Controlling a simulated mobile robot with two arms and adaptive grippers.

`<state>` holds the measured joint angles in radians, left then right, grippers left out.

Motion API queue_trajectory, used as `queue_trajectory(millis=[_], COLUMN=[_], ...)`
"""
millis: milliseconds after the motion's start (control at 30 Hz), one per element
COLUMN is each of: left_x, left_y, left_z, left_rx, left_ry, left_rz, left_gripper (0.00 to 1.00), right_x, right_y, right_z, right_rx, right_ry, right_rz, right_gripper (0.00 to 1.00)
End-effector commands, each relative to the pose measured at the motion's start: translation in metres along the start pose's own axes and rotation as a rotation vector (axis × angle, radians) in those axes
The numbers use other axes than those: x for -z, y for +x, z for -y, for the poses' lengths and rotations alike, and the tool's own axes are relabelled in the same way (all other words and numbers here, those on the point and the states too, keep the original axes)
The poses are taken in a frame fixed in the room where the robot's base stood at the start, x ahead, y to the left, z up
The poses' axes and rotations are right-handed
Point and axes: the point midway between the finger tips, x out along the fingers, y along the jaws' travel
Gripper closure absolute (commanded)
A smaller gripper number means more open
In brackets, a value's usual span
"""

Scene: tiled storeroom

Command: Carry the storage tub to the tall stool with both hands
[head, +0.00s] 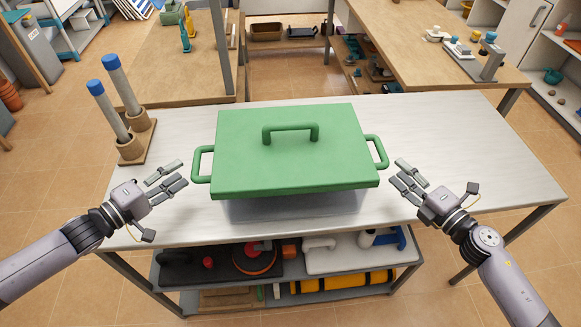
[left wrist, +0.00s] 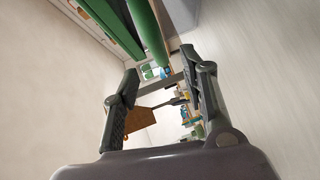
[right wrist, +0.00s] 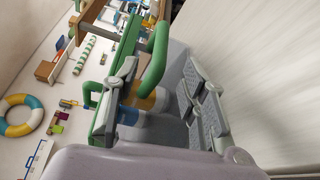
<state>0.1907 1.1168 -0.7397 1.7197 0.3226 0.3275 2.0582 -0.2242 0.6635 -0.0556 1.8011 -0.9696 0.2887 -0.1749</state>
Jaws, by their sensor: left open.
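The storage tub (head: 290,208) stands on the white table, with a translucent grey body. A green lid (head: 250,165) covers it, with a handle on top and a green loop handle at each side. My left gripper (head: 177,176) is open, just left of the left loop handle (head: 201,164), and apart from it. The left wrist view shows green handle (left wrist: 150,38) ahead of the spread fingers. My right gripper (head: 402,174) is open just right of the right loop handle (head: 378,152), which shows ahead of its fingers in the right wrist view (right wrist: 157,65). I cannot identify a tall stool.
A wooden holder (head: 138,140) with two blue-capped grey tubes stands at the table's left. The table's right side (head: 470,140) is bare. A shelf below (head: 290,262) holds tools and a yellow roll. Wooden benches stand behind, with tiled floor between.

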Motion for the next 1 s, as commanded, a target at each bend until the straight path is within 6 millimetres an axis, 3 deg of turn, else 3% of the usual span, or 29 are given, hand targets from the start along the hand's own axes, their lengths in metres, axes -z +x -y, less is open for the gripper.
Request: queue_trajectory(millis=[200, 433, 867, 1000], left_x=[0.000, 0.000, 0.000, 0.000], left_y=[0.039, 0.066, 0.074, 0.073], left_z=[-0.002, -0.001, 0.000, 0.000], left_rx=[-0.003, -0.001, 0.001, 0.001], left_ry=[0.001, 0.001, 0.001, 0.001], left_rz=[0.000, 0.000, 0.000, 0.000], left_gripper=[0.60, 0.60, 0.60, 0.67], right_x=[-0.001, -0.001, 0.000, 0.000], right_y=[0.038, 0.065, 0.073, 0.073], right_z=[-0.001, -0.001, 0.000, 0.000], right_rx=[-0.002, -0.001, 0.000, 0.000], right_ry=[-0.002, -0.001, -0.001, -0.001], right_rz=[0.002, 0.001, 0.001, 0.001], right_gripper=[0.60, 0.60, 0.60, 0.68])
